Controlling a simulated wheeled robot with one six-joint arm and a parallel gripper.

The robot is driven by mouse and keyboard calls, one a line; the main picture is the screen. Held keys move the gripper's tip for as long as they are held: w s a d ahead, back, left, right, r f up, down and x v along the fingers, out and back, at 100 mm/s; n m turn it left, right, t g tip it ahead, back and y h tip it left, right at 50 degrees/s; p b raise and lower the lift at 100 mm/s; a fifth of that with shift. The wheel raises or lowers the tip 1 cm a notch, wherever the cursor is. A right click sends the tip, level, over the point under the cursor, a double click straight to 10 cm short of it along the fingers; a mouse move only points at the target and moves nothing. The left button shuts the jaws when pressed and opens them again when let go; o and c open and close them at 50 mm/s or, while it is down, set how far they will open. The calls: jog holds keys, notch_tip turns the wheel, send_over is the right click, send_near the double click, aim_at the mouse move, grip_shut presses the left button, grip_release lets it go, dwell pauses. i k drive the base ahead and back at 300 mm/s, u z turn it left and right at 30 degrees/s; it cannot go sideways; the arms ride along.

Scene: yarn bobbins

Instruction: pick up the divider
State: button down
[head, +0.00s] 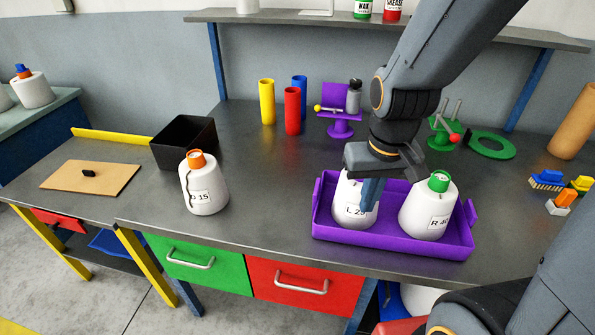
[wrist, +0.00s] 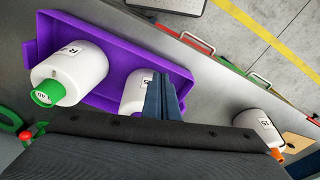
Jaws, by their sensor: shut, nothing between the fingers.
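A flat tan board with a small black knob, which appears to be the divider (head: 112,178), lies on the left part of the workbench. In the wrist view a part of it (wrist: 297,141) shows at the right edge, beyond the orange-capped bobbin. My gripper (head: 370,200) is far to its right, over the purple tray, pointing down. Its blue fingers (wrist: 165,100) are shut with nothing between them. They are in front of the bobbin labelled L (head: 346,206) and hide part of it; I cannot tell whether they touch it.
The purple tray (head: 327,239) holds the L bobbin and a green-capped bobbin (head: 424,212). An orange-capped bobbin (head: 204,190) and a black bin (head: 176,157) stand between tray and board. A yellow strip (head: 112,139) lies behind the board. Coloured tubes (head: 292,112) stand at the back.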

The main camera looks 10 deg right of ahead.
aim_at(78, 176)
jog(key=k, duration=0.5)
jog(key=u, duration=2.55)
jog(key=k, duration=0.75)
jog(key=z, duration=0.85)
jog(key=i, duration=1.15)
jog(key=u, duration=0.85)
